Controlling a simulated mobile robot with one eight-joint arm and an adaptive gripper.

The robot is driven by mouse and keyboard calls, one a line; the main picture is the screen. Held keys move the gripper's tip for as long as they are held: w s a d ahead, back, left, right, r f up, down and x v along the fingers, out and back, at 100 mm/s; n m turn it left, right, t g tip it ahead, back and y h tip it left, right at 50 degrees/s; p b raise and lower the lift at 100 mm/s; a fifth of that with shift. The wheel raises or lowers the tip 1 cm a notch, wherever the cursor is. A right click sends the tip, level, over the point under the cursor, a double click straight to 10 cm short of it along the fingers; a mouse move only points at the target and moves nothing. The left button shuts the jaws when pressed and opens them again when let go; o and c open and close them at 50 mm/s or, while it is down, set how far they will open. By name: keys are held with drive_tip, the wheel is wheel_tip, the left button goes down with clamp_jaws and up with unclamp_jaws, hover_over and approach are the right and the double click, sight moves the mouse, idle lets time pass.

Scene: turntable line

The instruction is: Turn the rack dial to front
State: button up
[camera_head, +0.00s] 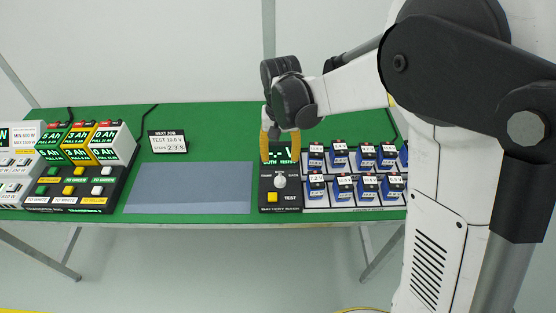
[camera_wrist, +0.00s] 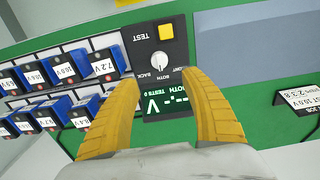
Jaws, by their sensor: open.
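The rack dial is a white round knob (camera_head: 280,181) on a black tester panel (camera_head: 266,203). In the wrist view the knob (camera_wrist: 159,61) shows upside down, with BOTH below it, BACK to the left and a partly covered label ending in ONT to the right. The green display (camera_wrist: 166,102) reads BOTH and dashes with V. I cannot make out the knob's pointer surely. My gripper (camera_head: 281,150) is open and empty above the display, short of the knob. In the wrist view its yellow fingers (camera_wrist: 160,78) reach toward the knob with a gap between them.
A yellow TEST button (camera_head: 272,197) sits below the dial. Racks of blue batteries (camera_head: 341,186) stand close to the right. A bare grey-blue plate (camera_head: 188,188) lies left, with a NEXT JOB sign (camera_head: 168,142) behind it. A button box (camera_head: 75,188) stands farther left.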

sight(280, 177)
wheel_tip(280, 177, down, 10)
drive_tip(key=b, duration=0.3)
drive_tip(key=shift+s+f+b, duration=0.15)
drive_tip(key=shift+b, duration=0.15)
clamp_jaws()
